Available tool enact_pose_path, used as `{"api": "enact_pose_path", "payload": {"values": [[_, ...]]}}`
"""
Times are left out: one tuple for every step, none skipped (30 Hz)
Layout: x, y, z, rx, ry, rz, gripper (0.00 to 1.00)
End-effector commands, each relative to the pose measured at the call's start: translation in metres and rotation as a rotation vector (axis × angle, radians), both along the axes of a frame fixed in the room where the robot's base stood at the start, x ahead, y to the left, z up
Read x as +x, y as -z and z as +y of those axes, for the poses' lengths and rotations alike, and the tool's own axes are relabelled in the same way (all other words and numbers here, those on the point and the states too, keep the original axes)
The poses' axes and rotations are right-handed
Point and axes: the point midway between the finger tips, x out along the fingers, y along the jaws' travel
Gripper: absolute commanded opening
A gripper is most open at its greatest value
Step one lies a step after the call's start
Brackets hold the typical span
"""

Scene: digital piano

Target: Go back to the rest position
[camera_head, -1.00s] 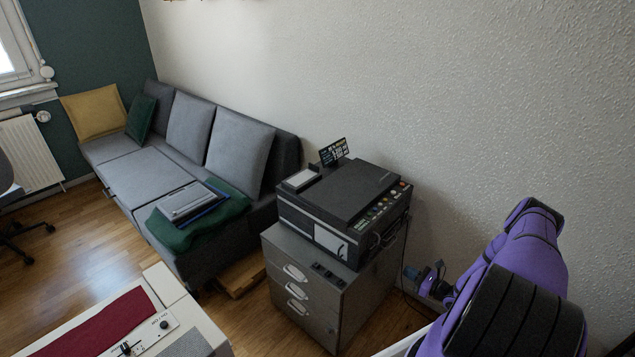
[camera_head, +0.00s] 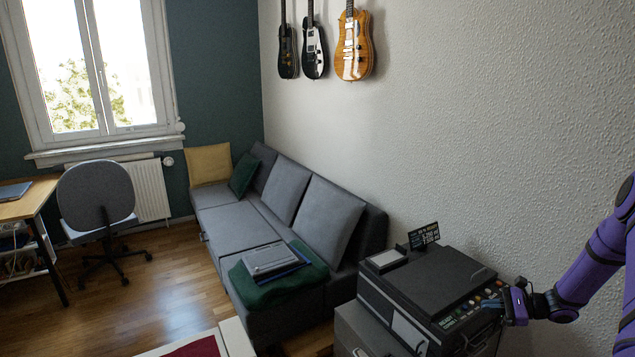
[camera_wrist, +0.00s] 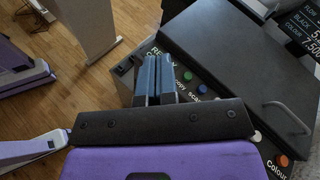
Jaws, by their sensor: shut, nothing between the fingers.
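My gripper (camera_head: 513,305) is at the lower right of the head view, on my purple arm. It is beside the button panel at the right edge of the black printer (camera_head: 442,282). In the wrist view my gripper's two blue-grey fingers (camera_wrist: 153,78) are together, with nothing between them. They overlap the printer's coloured buttons in that view, and I cannot tell whether they touch it. The printer's dark lid (camera_wrist: 235,70) fills much of the wrist view.
The printer stands on a grey cabinet (camera_head: 362,335). A desk chair (camera_head: 97,195) is at the left, and guitars (camera_head: 354,45) hang above. Wooden floor (camera_head: 160,290) is open at left.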

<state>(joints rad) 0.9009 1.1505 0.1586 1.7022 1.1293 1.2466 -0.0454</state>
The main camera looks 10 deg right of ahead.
Motion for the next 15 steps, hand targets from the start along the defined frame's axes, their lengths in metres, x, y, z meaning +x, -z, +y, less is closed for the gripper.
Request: {"api": "enact_pose_path", "payload": {"values": [[0.004, -0.022, 0.009, -0.039, -0.044, -0.009, 0.00], [0.006, -0.032, 0.013, -0.059, -0.071, -0.012, 0.00], [0.007, -0.046, 0.020, -0.088, -0.103, -0.017, 0.00], [0.008, -0.056, 0.025, -0.110, -0.128, -0.020, 0.00], [0.009, -0.066, 0.030, -0.132, -0.151, -0.025, 0.00], [0.009, -0.080, 0.036, -0.161, -0.183, -0.028, 0.00], [0.009, -0.090, 0.042, -0.183, -0.207, -0.034, 0.00], [0.009, -0.100, 0.047, -0.205, -0.230, -0.038, 0.00], [0.008, -0.113, 0.054, -0.233, -0.262, -0.043, 0.00], [0.008, -0.123, 0.060, -0.255, -0.284, -0.048, 0.00], [0.007, -0.132, 0.065, -0.278, -0.306, -0.053, 0.00], [0.006, -0.145, 0.073, -0.307, -0.336, -0.060, 0.00], [0.004, -0.154, 0.078, -0.329, -0.359, -0.065, 0.00], [0.003, -0.163, 0.084, -0.351, -0.380, -0.070, 0.00], [0.000, -0.176, 0.091, -0.381, -0.410, -0.078, 0.00]]}}
